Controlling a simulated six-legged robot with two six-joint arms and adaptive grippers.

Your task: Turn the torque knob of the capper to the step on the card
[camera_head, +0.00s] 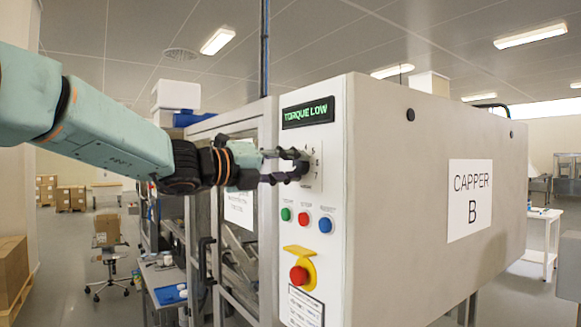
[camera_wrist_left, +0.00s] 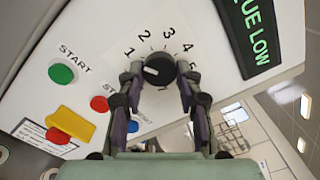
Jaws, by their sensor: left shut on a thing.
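The capper (camera_head: 430,200) is a large grey cabinet labelled CAPPER B. Its white front panel carries a green display (camera_head: 307,113) reading TORQUE LOW. The black torque knob (camera_wrist_left: 158,69) sits inside a ring of numbers in the left wrist view, with 1, 2, 3, 4 and 5 readable and others partly covered. My left gripper (camera_wrist_left: 160,78) is shut on the knob, one finger on each side; in the head view the gripper (camera_head: 296,167) hides most of the knob. No card with a step is readable. My right gripper is not seen.
Below the knob are a green START button (camera_head: 286,214), a red button (camera_head: 303,219), a blue button (camera_head: 325,225) and a red emergency stop (camera_head: 299,275) on yellow. A glass-doored frame (camera_head: 232,240) stands left of the panel.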

